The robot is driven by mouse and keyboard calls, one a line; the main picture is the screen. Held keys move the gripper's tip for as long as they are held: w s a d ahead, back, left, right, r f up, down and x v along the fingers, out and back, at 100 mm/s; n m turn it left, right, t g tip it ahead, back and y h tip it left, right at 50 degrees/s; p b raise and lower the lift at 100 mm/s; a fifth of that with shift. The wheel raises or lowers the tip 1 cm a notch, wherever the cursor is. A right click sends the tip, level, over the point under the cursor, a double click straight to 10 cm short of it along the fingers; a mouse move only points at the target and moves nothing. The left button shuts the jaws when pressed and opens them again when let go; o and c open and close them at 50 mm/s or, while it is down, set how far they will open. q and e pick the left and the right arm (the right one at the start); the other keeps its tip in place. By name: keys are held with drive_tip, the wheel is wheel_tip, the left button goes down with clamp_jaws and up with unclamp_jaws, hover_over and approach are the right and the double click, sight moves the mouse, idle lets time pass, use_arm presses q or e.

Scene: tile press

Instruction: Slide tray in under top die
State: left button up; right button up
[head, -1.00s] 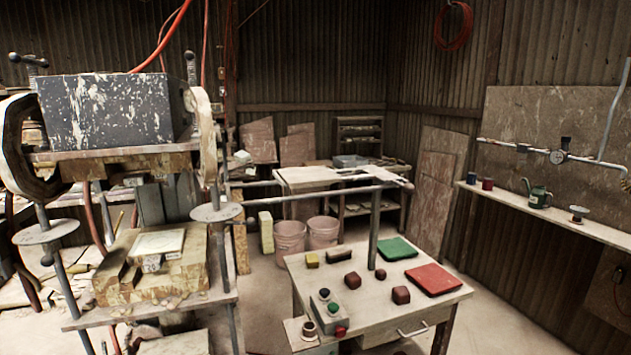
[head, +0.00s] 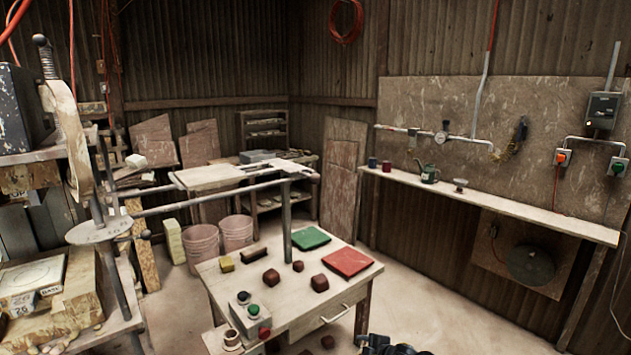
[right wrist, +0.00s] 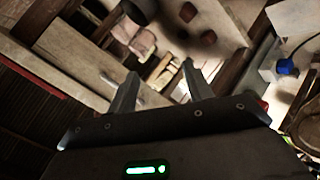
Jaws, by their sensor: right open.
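The press stands at the left edge of the head view, partly cut off. Its paint-flecked dark upper block (head: 12,110) has a worn wooden layer (head: 30,178) beneath it, at the top die's place. Below, across an open gap, a pale square mould plate (head: 30,283) lies on a chipped wooden bed (head: 82,290). I cannot tell which part is the tray. My right gripper (right wrist: 160,82) is open and empty in the right wrist view, with its fingers apart. A black part of my right arm (head: 390,346) shows at the bottom of the head view. My left gripper is out of view.
A small table (head: 285,300) holds a button box (head: 250,315), dark red blocks, a green pad (head: 311,238) and a red pad (head: 347,262). A horizontal bar runs from the press to a post (head: 287,220). Buckets (head: 202,243) stand behind. Floor at right is clear.

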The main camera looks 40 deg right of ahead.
sight(320, 178)
drive_tip(key=w+d+r+n+t, duration=0.2)
drive_tip(key=w+r+n, duration=0.15)
drive_tip(key=r, duration=0.85)
drive_tip(key=w+d+r+n+t, duration=0.15)
drive_tip(key=w+r, duration=0.25)
drive_tip(key=r, duration=0.7)
drive_tip(key=s+a+r+n+t+y, duration=0.1)
drive_tip(key=a+r+n+y, duration=0.2)
drive_tip(key=r, duration=0.7)
drive_tip(key=a+r+n+t, duration=0.15)
drive_tip(key=r+n, duration=0.35)
drive_tip(key=r, duration=0.6)
drive_tip(key=s+a+r+n+t+y, duration=0.1)
drive_tip(key=a+r+n+y, duration=0.2)
drive_tip(key=r, duration=0.7)
drive_tip(key=shift+n+h, duration=0.3)
drive_tip(key=shift+h, duration=0.4)
drive_tip(key=w+p, duration=0.2)
drive_tip(key=w, duration=0.1)
drive_tip(key=w+a+p, duration=0.1)
drive_tip(key=w, duration=0.2)
drive_tip(key=w+p, duration=0.2)
drive_tip(key=w, duration=0.1)
drive_tip(key=shift+a+r+p, duration=0.25)
drive_tip(key=shift+a+p, duration=0.05)
drive_tip(key=shift+a, duration=0.1)
drive_tip(key=shift+w+a+f, duration=0.15)
drive_tip(key=shift+w+f, duration=0.05)
drive_tip(key=shift+w, duration=0.55)
drive_tip(key=shift+c, duration=0.2)
